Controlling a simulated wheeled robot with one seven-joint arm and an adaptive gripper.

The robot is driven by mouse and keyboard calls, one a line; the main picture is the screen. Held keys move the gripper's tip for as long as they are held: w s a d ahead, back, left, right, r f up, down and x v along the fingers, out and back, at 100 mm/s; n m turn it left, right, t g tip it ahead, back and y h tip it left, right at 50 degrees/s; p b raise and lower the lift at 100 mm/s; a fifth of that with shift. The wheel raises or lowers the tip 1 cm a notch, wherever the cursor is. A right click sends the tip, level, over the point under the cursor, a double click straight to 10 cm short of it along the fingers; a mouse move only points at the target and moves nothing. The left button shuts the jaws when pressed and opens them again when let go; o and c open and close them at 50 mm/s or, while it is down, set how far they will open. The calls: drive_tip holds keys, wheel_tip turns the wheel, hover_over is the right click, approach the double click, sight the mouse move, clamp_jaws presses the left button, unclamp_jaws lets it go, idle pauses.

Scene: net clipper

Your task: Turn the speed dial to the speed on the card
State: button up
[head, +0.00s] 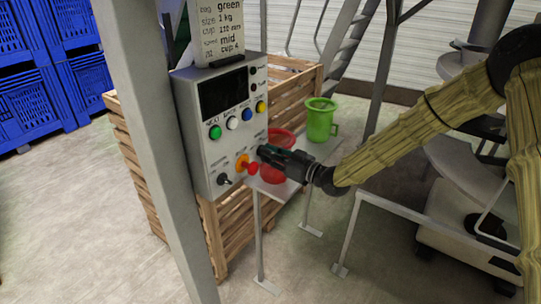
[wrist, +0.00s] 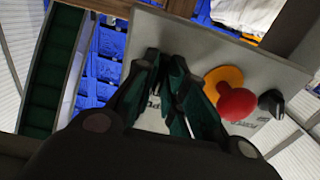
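The control box (head: 215,160) stands upright on a post in the head view. A card (head: 217,30) on top of it reads "mid" on the line that looks like speed. My gripper (head: 263,152) is at the lower right of the panel, right of the red mushroom button (head: 251,169). The speed dial is not clearly visible; the fingers may hide it. In the wrist view my gripper's fingertips (wrist: 165,60) are close together with a narrow gap, in front of the panel (wrist: 205,50). I cannot see whether anything is between them. The red button (wrist: 237,104) shows right of the fingers.
A black rotary switch (head: 224,180) sits left of the red button. Green, white, blue and yellow buttons (head: 261,106) line the panel above. A small table with a red container (head: 279,170) and a green jug (head: 320,120) stands behind my gripper. Wooden crates (head: 290,85) are behind the box.

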drive_tip(key=shift+o, duration=1.1)
drive_tip(key=v, duration=1.2)
